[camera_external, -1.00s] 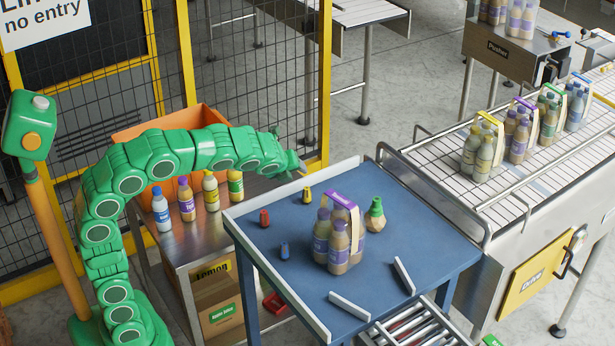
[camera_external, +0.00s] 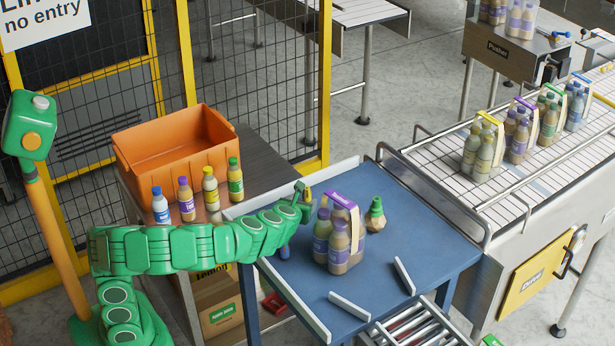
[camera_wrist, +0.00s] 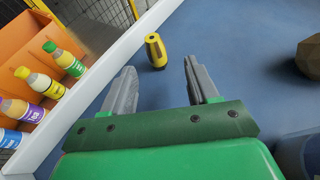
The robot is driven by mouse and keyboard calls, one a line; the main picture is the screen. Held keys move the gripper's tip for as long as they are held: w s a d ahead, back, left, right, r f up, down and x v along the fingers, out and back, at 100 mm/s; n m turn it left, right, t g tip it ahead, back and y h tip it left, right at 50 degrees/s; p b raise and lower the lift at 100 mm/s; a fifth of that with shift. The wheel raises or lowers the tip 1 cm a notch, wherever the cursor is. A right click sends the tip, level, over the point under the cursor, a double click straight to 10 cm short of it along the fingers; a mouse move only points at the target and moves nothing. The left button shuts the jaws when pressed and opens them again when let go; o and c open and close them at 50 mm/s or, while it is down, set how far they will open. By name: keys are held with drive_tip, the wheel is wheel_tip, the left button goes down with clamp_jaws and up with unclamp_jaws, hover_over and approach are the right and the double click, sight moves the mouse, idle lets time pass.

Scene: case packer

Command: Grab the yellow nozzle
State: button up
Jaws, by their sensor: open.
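The yellow nozzle (camera_wrist: 155,51) stands on the blue table (camera_wrist: 240,35) in the wrist view. It is a small yellow piece with a dark band and a dark hole at its top. My gripper (camera_wrist: 158,75) is open and empty, and the nozzle shows just beyond the gap between its two grey fingers, apart from both. In the external view my gripper (camera_external: 303,200) is low over the table's left part, and the nozzle (camera_external: 307,194) shows only partly behind it. A blue nozzle (camera_external: 284,251) is partly hidden by my arm; the red nozzle is hidden.
A purple-handled bottle pack (camera_external: 340,240) and a green-topped tan piece (camera_external: 375,215) stand right of my gripper. A white rail (camera_external: 300,300) edges the table's left side. Several bottles and an orange crate (camera_external: 180,150) stand on the side table. Two loose white bars lie at the front.

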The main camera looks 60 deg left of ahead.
sight(306, 194)
drive_tip(key=shift+x, duration=1.15)
drive_tip(key=shift+w+a+f, duration=0.15)
drive_tip(key=shift+w+a, duration=0.75)
drive_tip(key=shift+a, duration=0.1)
drive_tip(key=shift+x, duration=1.2)
drive_tip(key=c, duration=1.1)
